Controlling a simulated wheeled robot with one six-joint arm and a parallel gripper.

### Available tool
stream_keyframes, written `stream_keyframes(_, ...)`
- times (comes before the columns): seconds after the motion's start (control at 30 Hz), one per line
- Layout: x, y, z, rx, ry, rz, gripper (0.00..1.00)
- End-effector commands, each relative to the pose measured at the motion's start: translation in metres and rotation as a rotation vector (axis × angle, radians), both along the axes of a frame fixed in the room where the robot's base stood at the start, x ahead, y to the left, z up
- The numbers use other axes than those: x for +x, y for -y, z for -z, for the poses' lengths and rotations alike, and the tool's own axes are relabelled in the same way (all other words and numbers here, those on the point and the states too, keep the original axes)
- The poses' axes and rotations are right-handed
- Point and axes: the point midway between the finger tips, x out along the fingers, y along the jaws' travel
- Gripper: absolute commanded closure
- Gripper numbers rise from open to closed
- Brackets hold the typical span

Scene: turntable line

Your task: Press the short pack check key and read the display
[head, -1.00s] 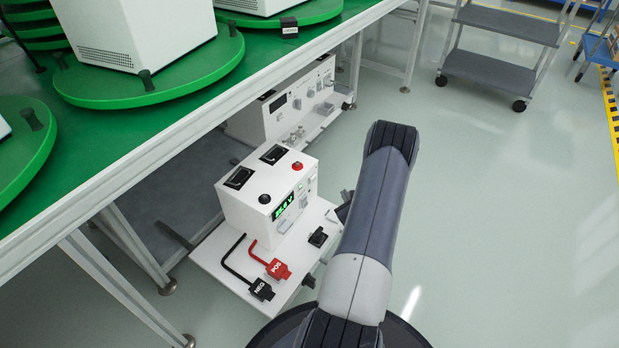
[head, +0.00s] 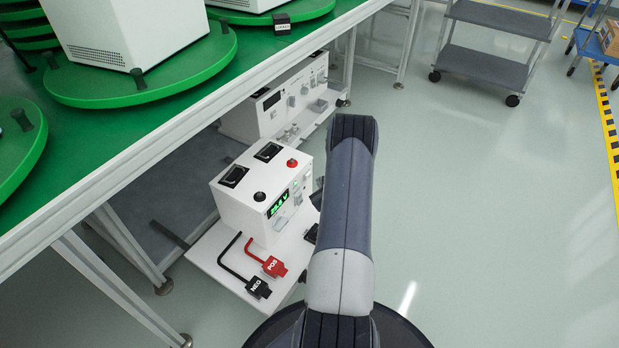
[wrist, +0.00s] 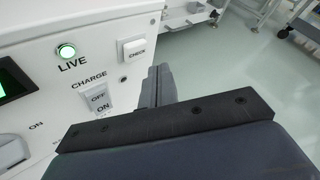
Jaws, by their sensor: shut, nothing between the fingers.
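The white box unit (head: 243,205) sits on a low shelf under the green line. Its green display (head: 278,203) is lit and seems to read about 26.0 V, though the digits are small. In the wrist view, a white key (wrist: 134,48) with a small label, apparently CHECK, is on the panel, right of a lit green LIVE lamp (wrist: 66,51). The CHARGE switch (wrist: 99,98) is below. My gripper (wrist: 158,75) is shut and empty, its fingertips just right of and below the key; I see no contact. In the head view my arm hides the gripper.
Red POS (head: 272,266) and black NEG (head: 258,288) connectors lie on the shelf (head: 215,268) in front of the box. A second white unit (head: 285,100) stands behind. The table edge (head: 190,120) overhangs on the left. Open floor lies right; a grey cart (head: 490,65) stands far back.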

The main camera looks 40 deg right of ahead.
Motion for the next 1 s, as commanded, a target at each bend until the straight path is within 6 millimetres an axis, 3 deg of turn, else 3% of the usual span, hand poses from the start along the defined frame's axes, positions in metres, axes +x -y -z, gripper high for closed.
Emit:
stream_keyframes(0.23,0.0115,-0.0033,0.0003,0.0,0.001,0.0,1.0)
stream_keyframes(1.0,0.0114,-0.0033,-0.0001,0.001,0.0,0.0,1.0)
